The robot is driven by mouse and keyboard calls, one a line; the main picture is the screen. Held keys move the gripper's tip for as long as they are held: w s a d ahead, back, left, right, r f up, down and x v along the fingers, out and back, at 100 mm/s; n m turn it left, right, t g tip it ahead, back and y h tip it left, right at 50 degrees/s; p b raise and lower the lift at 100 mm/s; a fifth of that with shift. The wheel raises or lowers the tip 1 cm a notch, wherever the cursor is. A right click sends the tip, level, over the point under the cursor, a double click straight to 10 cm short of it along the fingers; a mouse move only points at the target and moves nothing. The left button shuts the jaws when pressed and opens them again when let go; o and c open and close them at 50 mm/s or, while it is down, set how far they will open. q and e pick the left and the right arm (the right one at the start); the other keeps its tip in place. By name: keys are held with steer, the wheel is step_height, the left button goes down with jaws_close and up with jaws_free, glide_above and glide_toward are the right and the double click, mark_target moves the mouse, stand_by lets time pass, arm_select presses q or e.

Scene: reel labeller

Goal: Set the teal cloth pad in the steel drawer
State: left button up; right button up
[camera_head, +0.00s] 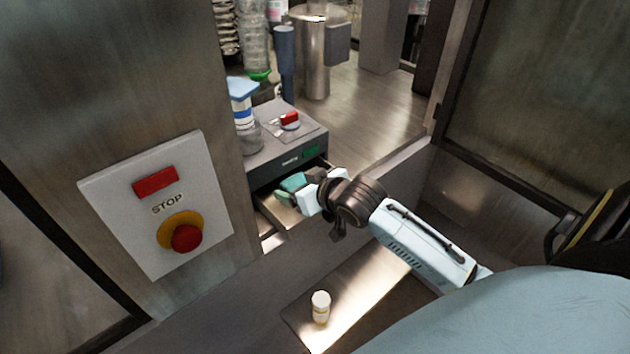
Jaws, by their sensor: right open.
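The teal cloth pad (292,183) shows at the mouth of the open steel drawer (279,213), below the dark drawer unit. My right gripper (303,190) reaches in from the right, over the drawer, with its fingertips right beside the pad. It is open. The gripper hides part of the pad and of the drawer, so I cannot tell whether the pad rests fully on the drawer floor. My left gripper is not in view.
The drawer unit (270,155) carries a red-topped item (289,120) and bottles (243,115). A stop-button panel (160,205) stands at the left. A small white-capped bottle (320,306) stands on a lit surface in front. A steel cylinder (312,55) stands behind.

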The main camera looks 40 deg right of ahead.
steer(key=v, duration=1.1)
steer(key=shift+s+d+r, duration=0.1)
steer(key=shift+s, duration=0.05)
